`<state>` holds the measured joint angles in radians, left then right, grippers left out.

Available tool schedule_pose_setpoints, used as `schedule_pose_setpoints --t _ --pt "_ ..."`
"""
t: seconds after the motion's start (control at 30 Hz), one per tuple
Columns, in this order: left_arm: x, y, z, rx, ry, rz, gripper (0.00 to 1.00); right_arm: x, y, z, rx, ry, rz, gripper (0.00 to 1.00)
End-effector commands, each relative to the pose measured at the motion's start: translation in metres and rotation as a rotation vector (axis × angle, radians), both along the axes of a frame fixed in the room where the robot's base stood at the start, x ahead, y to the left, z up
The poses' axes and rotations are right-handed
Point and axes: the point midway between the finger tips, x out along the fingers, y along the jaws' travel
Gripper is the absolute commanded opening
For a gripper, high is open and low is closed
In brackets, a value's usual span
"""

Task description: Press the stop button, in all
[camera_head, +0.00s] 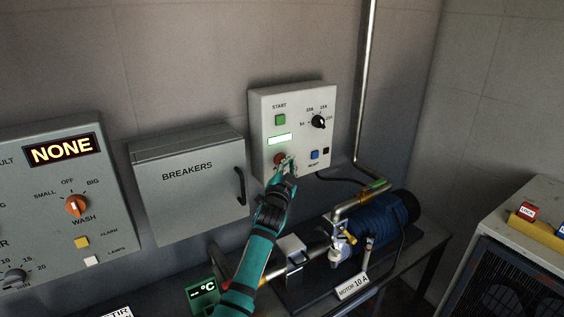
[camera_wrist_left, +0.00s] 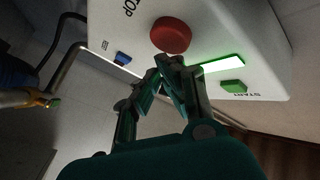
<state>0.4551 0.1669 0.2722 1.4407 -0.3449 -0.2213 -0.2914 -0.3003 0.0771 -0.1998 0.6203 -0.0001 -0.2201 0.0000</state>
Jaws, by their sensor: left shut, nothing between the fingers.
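The red stop button (camera_head: 279,159) is on the lower left of the white control box (camera_head: 262,110) on the wall. In the left wrist view the round red button (camera_wrist_left: 171,35) sits just beyond my fingertips, under the printed word STOP. My left gripper (camera_head: 289,163) is in front of the box, its tips beside the button and partly covering it. In the left wrist view my gripper (camera_wrist_left: 170,62) is shut and empty. I cannot tell whether the tips touch the button. My right gripper is not in view.
The box also has a green START button (camera_head: 280,119), a lit display (camera_head: 279,139), a black dial (camera_head: 318,122) and a blue button (camera_head: 314,155). A breakers cabinet (camera_head: 190,200) is to the left. A blue motor (camera_head: 375,225) and pipes (camera_head: 367,90) are to the right.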

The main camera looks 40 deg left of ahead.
Motion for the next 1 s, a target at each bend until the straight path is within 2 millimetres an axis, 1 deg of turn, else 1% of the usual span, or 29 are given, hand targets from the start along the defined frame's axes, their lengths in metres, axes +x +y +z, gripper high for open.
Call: schedule_pose_setpoints --t 0.47,0.77,1.0 --pt "0.0 0.0 -0.0001 0.0 0.0 0.0 0.0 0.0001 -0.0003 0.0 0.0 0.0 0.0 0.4" --pt "0.003 0.0075 0.0001 0.0 0.0 0.0 0.0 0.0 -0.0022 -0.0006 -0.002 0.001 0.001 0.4" --pt "0.0031 0.0077 0.0002 0.0 0.0 0.0 0.0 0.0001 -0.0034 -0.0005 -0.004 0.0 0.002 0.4"
